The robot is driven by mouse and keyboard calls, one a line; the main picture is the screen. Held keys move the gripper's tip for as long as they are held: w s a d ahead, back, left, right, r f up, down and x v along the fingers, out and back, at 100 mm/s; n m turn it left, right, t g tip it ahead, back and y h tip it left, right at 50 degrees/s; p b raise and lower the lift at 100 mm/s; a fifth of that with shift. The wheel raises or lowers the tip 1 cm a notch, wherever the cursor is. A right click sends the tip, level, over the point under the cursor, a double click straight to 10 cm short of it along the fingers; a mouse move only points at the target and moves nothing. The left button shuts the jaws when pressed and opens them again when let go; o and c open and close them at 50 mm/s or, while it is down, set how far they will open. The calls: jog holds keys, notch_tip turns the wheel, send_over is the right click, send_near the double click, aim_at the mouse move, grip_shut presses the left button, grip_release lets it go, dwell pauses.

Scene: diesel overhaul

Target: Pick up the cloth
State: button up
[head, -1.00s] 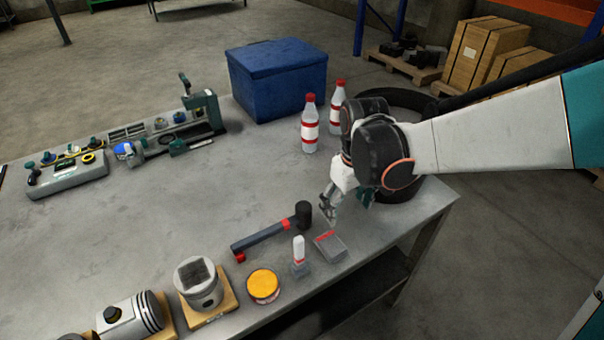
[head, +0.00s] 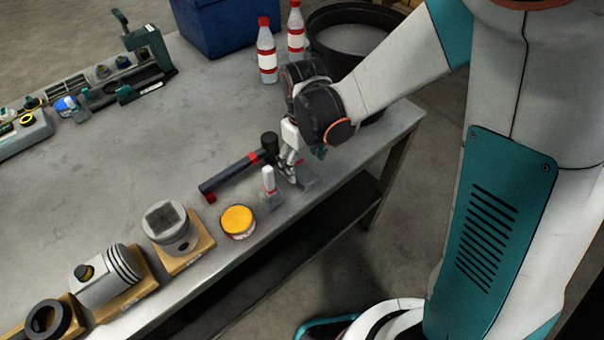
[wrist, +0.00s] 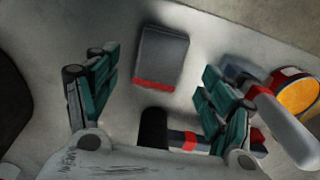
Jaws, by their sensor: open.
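The cloth appears to be a small grey folded rectangle with a red band along one edge. In the head view the cloth (head: 310,174) lies near the table's front edge, partly hidden by my gripper (head: 291,174). In the wrist view the cloth (wrist: 162,52) lies flat, ahead of the opening between the fingers. My gripper (wrist: 160,66) is open and empty, with its green-padded fingers spread wide. It is over or just beside the cloth; I cannot tell its exact height.
A white-handled tool (head: 269,180) stands close left of the cloth. A black-headed mallet (head: 235,172) lies behind it, and a yellow-lidded tin (head: 238,220) stands further left. A black bucket (head: 350,35) and red-capped bottles (head: 267,55) stand behind my arm.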

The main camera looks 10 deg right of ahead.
aim_at(302, 171)
notch_tip(302, 171, down, 4)
jog(key=shift+w+a+r+b, duration=0.1)
jog(key=shift+w+a+b, duration=0.05)
jog(key=shift+b, duration=0.5)
jog(key=shift+c, duration=0.6)
jog(key=c, duration=1.1)
jog(key=shift+o, duration=0.2)
jog(key=shift+r, duration=0.1)
notch_tip(302, 171, up, 20)
jog(key=p, duration=1.3)
jog(key=shift+p, duration=0.35)
